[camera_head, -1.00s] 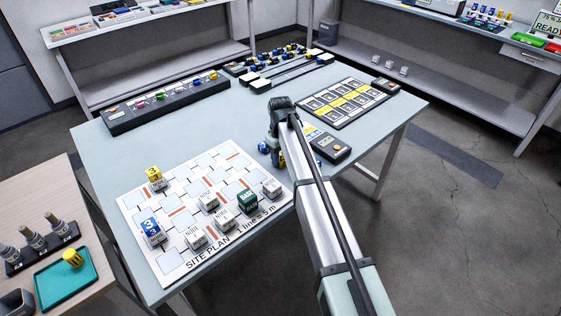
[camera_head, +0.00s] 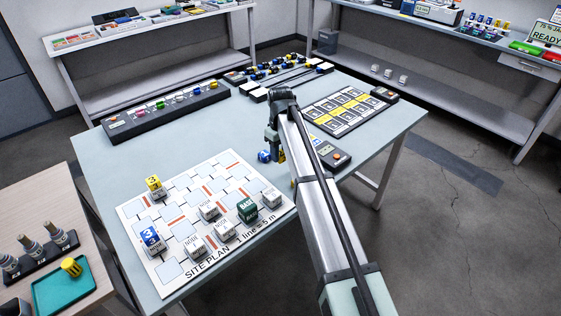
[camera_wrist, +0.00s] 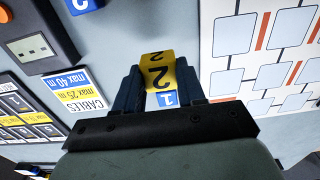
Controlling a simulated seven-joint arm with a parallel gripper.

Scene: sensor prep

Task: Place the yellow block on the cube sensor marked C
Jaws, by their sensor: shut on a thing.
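My gripper (camera_wrist: 159,80) is shut on a yellow block (camera_wrist: 158,72) with black 2s on its faces. A small blue face with a white 1 (camera_wrist: 167,99) shows at the block's near side; I cannot tell if it is part of the block. A blue cube with a white C (camera_wrist: 84,4) is cut off at the top left of the wrist view, apart from the held block. In the head view my gripper (camera_head: 276,152) is low over the table, just right of a blue cube (camera_head: 264,156); the held block is mostly hidden there.
The site plan board (camera_head: 190,262), with several marked cubes standing on it, lies to the left. A cables card (camera_wrist: 82,90) and a dark device (camera_head: 331,154) are close to my gripper. A panel of cards (camera_head: 345,106) and a long rack (camera_head: 165,112) lie farther back.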

